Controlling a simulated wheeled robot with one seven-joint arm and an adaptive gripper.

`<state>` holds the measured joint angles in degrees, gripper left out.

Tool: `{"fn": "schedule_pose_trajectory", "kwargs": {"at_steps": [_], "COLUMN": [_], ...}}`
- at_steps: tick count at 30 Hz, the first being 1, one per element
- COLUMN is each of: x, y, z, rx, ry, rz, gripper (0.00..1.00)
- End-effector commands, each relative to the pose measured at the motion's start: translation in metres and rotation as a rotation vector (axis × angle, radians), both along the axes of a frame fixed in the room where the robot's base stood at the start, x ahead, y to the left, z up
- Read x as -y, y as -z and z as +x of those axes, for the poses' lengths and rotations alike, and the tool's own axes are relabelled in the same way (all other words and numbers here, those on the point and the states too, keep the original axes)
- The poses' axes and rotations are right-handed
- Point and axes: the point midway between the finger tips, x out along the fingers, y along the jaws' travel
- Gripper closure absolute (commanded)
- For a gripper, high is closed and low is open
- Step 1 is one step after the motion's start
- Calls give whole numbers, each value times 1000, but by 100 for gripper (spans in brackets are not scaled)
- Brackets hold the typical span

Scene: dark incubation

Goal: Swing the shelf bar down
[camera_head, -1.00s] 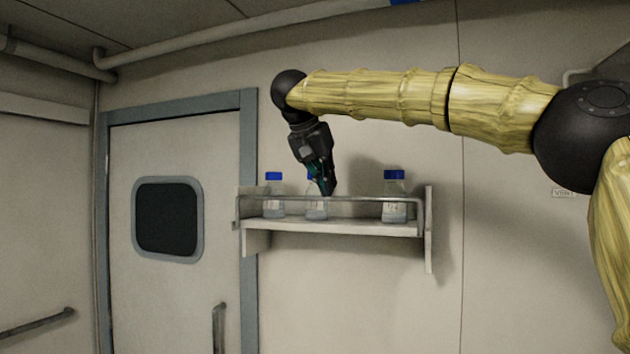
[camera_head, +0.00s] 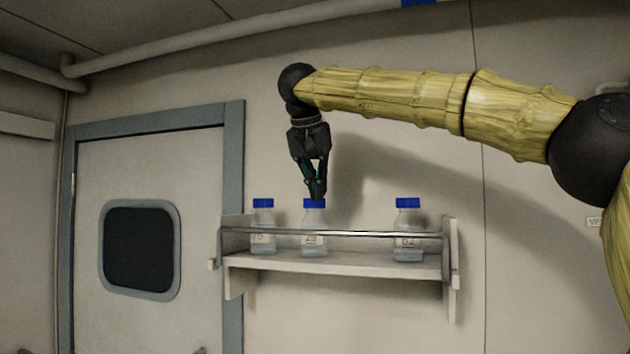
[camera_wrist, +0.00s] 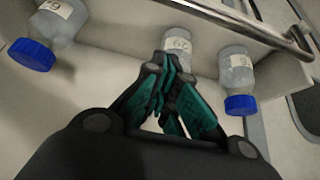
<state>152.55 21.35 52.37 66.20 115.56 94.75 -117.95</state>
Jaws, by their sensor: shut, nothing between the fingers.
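The shelf bar (camera_head: 365,234) is a thin metal rail that runs level across the front of the wall shelf (camera_head: 340,265), in front of the bottles. It also shows at the top of the wrist view (camera_wrist: 232,20). My gripper (camera_head: 317,196) is shut and empty. In the head view its fingertips overlap the blue cap of the middle bottle (camera_head: 314,242), above the bar. In the wrist view the closed fingers (camera_wrist: 172,62) reach toward that middle bottle (camera_wrist: 177,42). I cannot tell whether they touch it.
A left bottle (camera_head: 263,238) and a right bottle (camera_head: 408,243), both blue-capped, also stand on the shelf behind the bar. A door (camera_head: 200,180) with a dark window is to the left. The wall above the shelf's right half is clear.

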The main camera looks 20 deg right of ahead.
Motion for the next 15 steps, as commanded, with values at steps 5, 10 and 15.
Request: {"fn": "schedule_pose_trajectory", "kwargs": {"at_steps": [5, 10, 15], "x": [9, 17, 9], "y": [25, 48, 56], "z": [13, 25, 14], "rx": [-5, -4, -2], "ry": [0, 1, -2], "rz": [-2, -1, -3], "gripper": [100, 100, 100]}}
